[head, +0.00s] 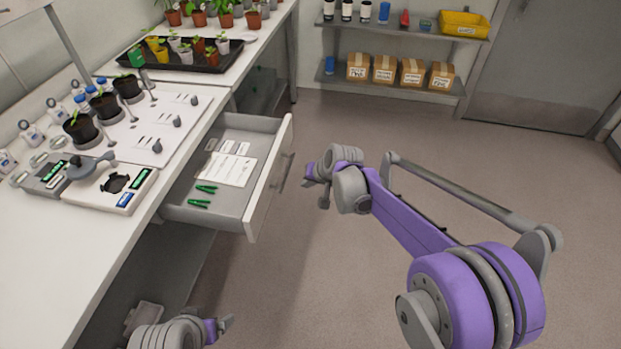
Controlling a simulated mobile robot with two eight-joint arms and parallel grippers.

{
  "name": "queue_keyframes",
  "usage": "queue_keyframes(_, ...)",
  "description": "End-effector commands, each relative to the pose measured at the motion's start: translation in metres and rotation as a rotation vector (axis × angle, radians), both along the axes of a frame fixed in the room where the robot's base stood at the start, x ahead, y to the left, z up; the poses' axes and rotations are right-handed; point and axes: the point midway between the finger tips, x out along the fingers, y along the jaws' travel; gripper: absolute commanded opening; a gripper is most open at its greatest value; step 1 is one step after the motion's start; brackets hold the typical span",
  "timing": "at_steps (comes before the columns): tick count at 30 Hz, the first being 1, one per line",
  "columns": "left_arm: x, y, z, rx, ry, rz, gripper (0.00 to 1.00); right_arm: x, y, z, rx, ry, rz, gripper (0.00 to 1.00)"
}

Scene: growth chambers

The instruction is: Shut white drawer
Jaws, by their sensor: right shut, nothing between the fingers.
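The white drawer (269,189) is pulled out from under the bench, and its front faces right with a grey handle (284,173). Inside lie white sheets and green tweezers. My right gripper (310,178) is shut and empty, just to the right of the drawer front near the handle; I cannot tell whether it touches. My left gripper (226,326) is low at the bottom of the picture, below and in front of the drawer; its fingers are too small to judge.
The white bench (60,255) holds potted seedlings, a scale and small instruments. A black tray (172,62) of pots stands behind. The floor right of the drawer is clear.

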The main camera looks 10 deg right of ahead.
Motion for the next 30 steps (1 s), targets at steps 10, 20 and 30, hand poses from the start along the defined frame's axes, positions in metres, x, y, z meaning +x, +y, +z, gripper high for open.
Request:
queue_keyframes(10, 0.000, 0.000, -0.001, 0.000, 0.000, 0.000, 0.88, 0.027, 0.035, -0.040, 0.000, 0.000, 0.003, 0.00)
queue_keyframes(20, 0.000, 0.000, 0.000, 0.000, 0.000, 0.000, 0.88, 0.032, 0.050, -0.043, -0.001, 0.000, 0.000, 0.00)
queue_keyframes(30, 0.000, 0.000, -0.001, 0.000, 0.000, 0.000, 0.88, 0.032, 0.051, -0.043, -0.001, 0.000, 0.000, 0.00)
